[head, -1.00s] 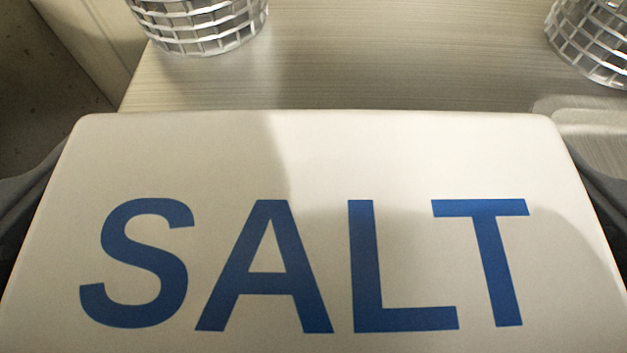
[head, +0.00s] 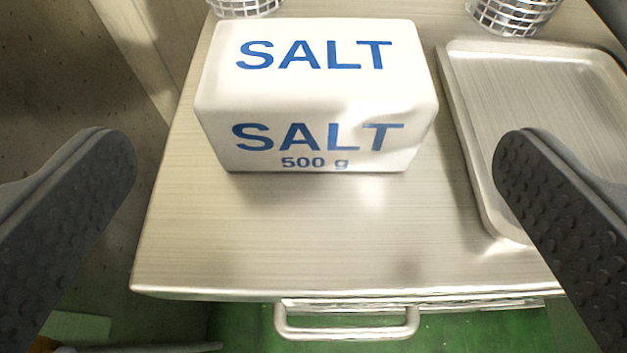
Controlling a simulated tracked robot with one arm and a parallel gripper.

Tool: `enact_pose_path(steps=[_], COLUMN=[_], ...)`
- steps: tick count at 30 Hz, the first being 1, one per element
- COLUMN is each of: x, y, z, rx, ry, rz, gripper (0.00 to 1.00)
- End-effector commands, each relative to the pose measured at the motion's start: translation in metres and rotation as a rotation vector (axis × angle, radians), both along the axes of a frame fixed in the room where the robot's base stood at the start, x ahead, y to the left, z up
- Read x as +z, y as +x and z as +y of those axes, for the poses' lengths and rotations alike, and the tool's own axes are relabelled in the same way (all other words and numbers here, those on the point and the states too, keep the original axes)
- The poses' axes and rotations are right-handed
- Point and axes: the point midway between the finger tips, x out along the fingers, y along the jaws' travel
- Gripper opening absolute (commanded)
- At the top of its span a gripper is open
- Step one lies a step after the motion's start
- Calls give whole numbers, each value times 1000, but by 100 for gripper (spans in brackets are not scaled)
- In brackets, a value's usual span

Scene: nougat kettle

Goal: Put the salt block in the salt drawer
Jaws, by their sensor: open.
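The salt block (head: 315,95) is a white box with blue SALT lettering on its top and front, and 500 g below. It stands upright on the metal worktop (head: 300,240), towards its back left. My gripper (head: 315,155) is open and empty. Its two dark, studded fingers are wide apart at the left and right of the view, nearer the camera than the block and not touching it. A drawer handle (head: 346,330) shows below the worktop's front edge. The drawer looks shut, and its inside is hidden. No label is visible on it.
A metal tray (head: 545,120) lies right of the block, close beside it. Two wire baskets (head: 512,14) (head: 243,6) stand at the back, cut off by the frame. The worktop in front of the block is clear. Green floor (head: 470,335) shows below.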

Motion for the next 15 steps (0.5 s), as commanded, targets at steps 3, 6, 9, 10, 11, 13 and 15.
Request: enact_pose_path(steps=[3,6,9,10,11,13,15], x=[4,5,6,6,7,6,6], y=[-10,-15,-17,-17,-17,-17,-17], z=[0,0,0,0,0,0,0], rx=[0,0,0,0,0,0,0], ry=[0,-1,-1,-1,-1,-1,-1], rz=[2,2,1,1,1,1,1], gripper=[100,100,100,100,100,100,100])
